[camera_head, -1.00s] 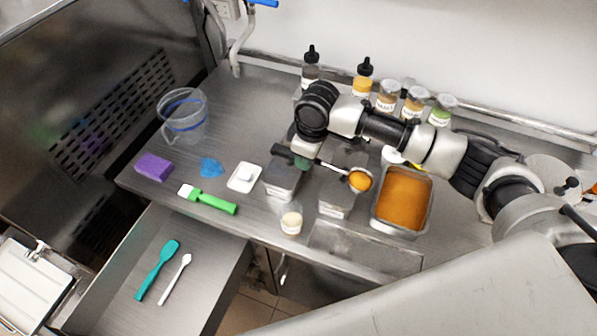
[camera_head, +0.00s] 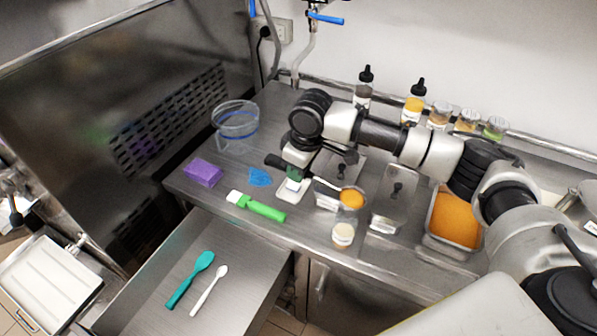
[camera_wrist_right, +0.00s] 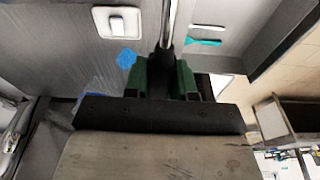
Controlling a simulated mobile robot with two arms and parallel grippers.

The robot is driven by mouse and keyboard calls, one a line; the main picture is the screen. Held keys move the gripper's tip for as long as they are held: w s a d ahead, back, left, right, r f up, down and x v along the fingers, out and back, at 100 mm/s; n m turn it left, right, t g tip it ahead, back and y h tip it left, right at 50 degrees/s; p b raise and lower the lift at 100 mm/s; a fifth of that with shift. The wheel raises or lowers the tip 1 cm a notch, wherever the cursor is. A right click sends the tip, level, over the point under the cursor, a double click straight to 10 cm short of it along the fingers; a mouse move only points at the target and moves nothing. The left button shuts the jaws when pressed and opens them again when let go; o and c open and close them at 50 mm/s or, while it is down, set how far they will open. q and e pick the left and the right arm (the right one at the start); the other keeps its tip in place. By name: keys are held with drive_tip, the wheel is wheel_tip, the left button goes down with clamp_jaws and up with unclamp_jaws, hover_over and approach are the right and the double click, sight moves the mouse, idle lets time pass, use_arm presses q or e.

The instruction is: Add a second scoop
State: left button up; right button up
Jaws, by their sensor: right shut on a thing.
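My right gripper (camera_head: 294,172) is shut on the black handle of a scoop (camera_head: 277,161). Its metal shaft runs right to the bowl, which carries a round orange ball (camera_head: 351,198). In the right wrist view, the green finger pads (camera_wrist_right: 163,78) clamp the dark handle, and the bowl is out of frame. A small cup (camera_head: 343,238) with pale contents stands near the counter's front edge. The orange ball is above and slightly behind the cup in the picture, apart from it. A metal pan of orange ice cream (camera_head: 455,222) sits at the right. My left gripper is not in view.
A green-handled brush (camera_head: 257,207), blue cloth (camera_head: 259,177), purple sponge (camera_head: 203,172) and clear jug (camera_head: 236,126) occupy the left counter. Bottles and jars (camera_head: 439,115) line the back. A lower surface holds a teal spatula (camera_head: 190,280) and white spoon (camera_head: 209,291).

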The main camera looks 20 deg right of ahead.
drive_tip(key=shift+s+d+r+t+y+b, duration=0.25)
drive_tip(key=shift+r+t+b, duration=0.2)
drive_tip(key=shift+b, duration=0.4)
drive_tip(key=shift+s+d+r+t+y+b, duration=0.1)
drive_tip(key=shift+s+r+t+y+b, duration=0.25)
drive_tip(key=shift+b, duration=0.45)
drive_tip(key=b, duration=0.1)
drive_tip(key=r+t+b, duration=0.1)
drive_tip(key=b, duration=0.1)
drive_tip(key=r+y+b, duration=0.1)
drive_tip(key=b, duration=0.1)
drive_tip(key=shift+s+d+r+t, duration=0.15)
drive_tip(key=shift+s+d+t, duration=0.1)
drive_tip(key=shift+t, duration=0.05)
drive_tip(key=s+d+r+t+y+b, duration=0.1)
drive_tip(key=r+t+b, duration=0.1)
drive_tip(key=s+d+r+t+y+b, duration=0.1)
drive_tip(key=s+d+t+y+b, duration=0.1)
drive_tip(key=b, duration=0.1)
drive_tip(key=shift+s+r, duration=0.3)
drive_tip(key=shift+r, duration=0.1)
drive_tip(key=s+d+r+t+y+b, duration=0.1)
drive_tip(key=b, duration=0.3)
drive_tip(key=s+d+r+t+y+b, duration=0.1)
drive_tip(key=s+t+b, duration=0.1)
drive_tip(key=b, duration=0.2)
drive_tip(key=shift+d+y+b, duration=0.15)
drive_tip(key=shift+y+b, duration=0.15)
drive_tip(key=shift+r, duration=0.1)
